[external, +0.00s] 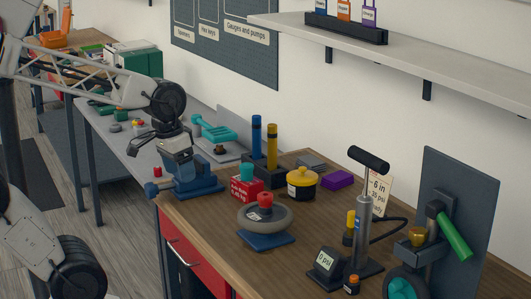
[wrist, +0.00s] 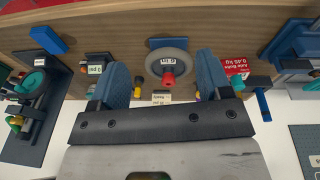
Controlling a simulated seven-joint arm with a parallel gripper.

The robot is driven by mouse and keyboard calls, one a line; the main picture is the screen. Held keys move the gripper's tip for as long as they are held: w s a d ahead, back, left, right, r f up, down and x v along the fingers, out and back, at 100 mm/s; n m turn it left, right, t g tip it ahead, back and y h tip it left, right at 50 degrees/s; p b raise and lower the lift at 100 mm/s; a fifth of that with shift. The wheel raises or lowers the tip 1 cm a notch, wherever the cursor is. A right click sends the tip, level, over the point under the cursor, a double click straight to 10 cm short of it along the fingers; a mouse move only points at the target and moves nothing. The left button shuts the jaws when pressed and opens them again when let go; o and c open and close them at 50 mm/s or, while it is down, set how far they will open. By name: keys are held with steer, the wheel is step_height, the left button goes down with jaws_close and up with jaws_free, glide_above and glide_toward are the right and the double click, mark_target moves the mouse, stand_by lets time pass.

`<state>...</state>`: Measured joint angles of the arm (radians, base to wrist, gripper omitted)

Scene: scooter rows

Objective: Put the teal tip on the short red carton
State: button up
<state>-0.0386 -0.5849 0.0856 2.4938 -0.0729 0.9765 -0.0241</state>
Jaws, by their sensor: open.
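The short red carton (external: 246,191) stands on the wooden bench, left of the wheel. The teal tip (external: 247,172) stands upright at its top and appears to rest on it. In the wrist view the carton (wrist: 236,66) lies right of my fingers, with the teal tip (wrist: 257,81) overlapping its edge. My gripper (external: 186,160) is at the left, over the blue vise and apart from the carton. In the wrist view its two blue fingers (wrist: 163,62) are spread, with nothing held between them.
A grey wheel (external: 283,217) with a red tip (external: 264,199) lies on a blue base in front. Tall blue (external: 256,140) and yellow (external: 271,148) posts stand behind the carton. A yellow-lidded pot (external: 302,184) is to its right. The blue vise (external: 205,187) sits left.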

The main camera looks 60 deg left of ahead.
steer(key=shift+s+d+m+t+y, duration=0.15)
steer(key=shift+s+m, duration=0.2)
steer(key=shift+s, duration=0.15)
steer(key=shift+s+d+m+t+y, duration=0.1)
steer(key=shift+s+m+t+y, duration=0.05)
steer(key=shift+s+m, duration=0.25)
stand_by(0.8)
